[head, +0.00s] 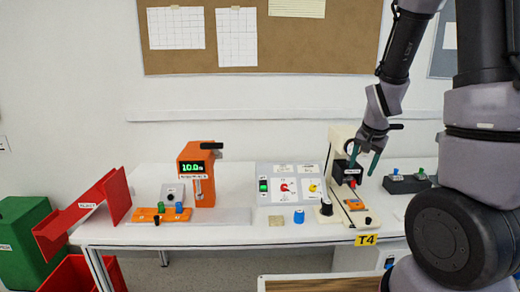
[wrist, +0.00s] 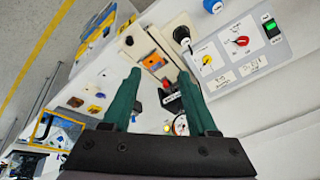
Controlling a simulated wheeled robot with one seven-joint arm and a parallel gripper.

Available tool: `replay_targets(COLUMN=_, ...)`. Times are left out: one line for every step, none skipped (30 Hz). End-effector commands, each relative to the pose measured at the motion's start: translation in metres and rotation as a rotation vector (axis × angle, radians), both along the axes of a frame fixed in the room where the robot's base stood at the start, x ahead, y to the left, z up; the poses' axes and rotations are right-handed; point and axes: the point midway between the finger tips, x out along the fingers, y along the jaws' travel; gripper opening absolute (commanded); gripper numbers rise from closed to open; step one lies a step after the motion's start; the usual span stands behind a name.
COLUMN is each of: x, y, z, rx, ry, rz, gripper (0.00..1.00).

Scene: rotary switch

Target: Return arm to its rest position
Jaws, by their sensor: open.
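My gripper (head: 363,164) hangs at the end of my arm in the head view, fingers pointing down, over the right part of the white bench. Its two teal fingers stand apart with nothing held between them, as the wrist view (wrist: 159,80) also shows. In the head view it is in front of a white device with a black front (head: 344,171). A control panel (head: 274,199) with a green switch, a red rotary knob (head: 284,187) and a yellow knob (head: 313,188) stands left of the gripper. The panel also shows at the upper right of the wrist view (wrist: 226,66).
An orange device (head: 197,170) reading 10.0 stands left on the bench (head: 240,238). A red chute (head: 85,210) and green bin (head: 28,243) are further left. A blue knob (head: 298,216) and a black knob (head: 326,207) are near the front edge. A black block (head: 407,184) lies right.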

Motion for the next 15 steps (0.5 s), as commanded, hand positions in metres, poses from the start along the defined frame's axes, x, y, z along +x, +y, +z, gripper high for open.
replay_targets(x=-0.004, y=0.006, z=0.025, rx=0.025, ry=-0.027, rz=0.016, gripper=0.59)
replay_targets(x=-0.008, y=0.010, z=0.037, rx=0.037, ry=-0.037, rz=0.029, gripper=0.59)
replay_targets(x=-0.013, y=0.014, z=0.052, rx=0.051, ry=-0.049, rz=0.047, gripper=0.59)
replay_targets(x=-0.018, y=0.017, z=0.064, rx=0.061, ry=-0.060, rz=0.061, gripper=0.59)
replay_targets(x=-0.023, y=0.021, z=0.076, rx=0.070, ry=-0.070, rz=0.076, gripper=0.59)
replay_targets(x=-0.030, y=0.025, z=0.091, rx=0.079, ry=-0.084, rz=0.096, gripper=0.59)
replay_targets(x=-0.036, y=0.028, z=0.102, rx=0.087, ry=-0.096, rz=0.109, gripper=0.59)
replay_targets(x=-0.042, y=0.031, z=0.114, rx=0.092, ry=-0.107, rz=0.126, gripper=0.59)
replay_targets(x=-0.050, y=0.035, z=0.128, rx=0.096, ry=-0.123, rz=0.146, gripper=0.59)
replay_targets(x=-0.057, y=0.037, z=0.139, rx=0.099, ry=-0.134, rz=0.161, gripper=0.59)
replay_targets(x=-0.065, y=0.040, z=0.149, rx=0.101, ry=-0.146, rz=0.178, gripper=0.59)
replay_targets(x=-0.075, y=0.044, z=0.162, rx=0.102, ry=-0.162, rz=0.199, gripper=0.59)
replay_targets(x=-0.083, y=0.047, z=0.171, rx=0.101, ry=-0.174, rz=0.214, gripper=0.59)
replay_targets(x=-0.091, y=0.049, z=0.180, rx=0.099, ry=-0.186, rz=0.230, gripper=0.59)
replay_targets(x=-0.103, y=0.053, z=0.191, rx=0.096, ry=-0.199, rz=0.250, gripper=0.59)
